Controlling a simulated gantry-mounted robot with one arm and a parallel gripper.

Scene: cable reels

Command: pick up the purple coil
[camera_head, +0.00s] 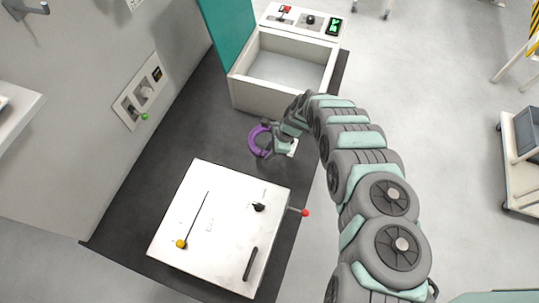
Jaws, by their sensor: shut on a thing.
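The purple coil (256,143) is a ring near the middle of the view, above or on the dark floor mat. My gripper (268,139) is at the coil's right side and is shut on it. Part of the coil's right side is hidden by the gripper. I cannot tell from this view whether the coil is clear of the mat. My arm reaches in from the lower right.
A white open bin (240,92) with a control panel (305,20) stands behind the coil. A white cabinet (215,215) with levers stands in front. A wall panel (139,91) is at left. A cart (518,180) stands at far right.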

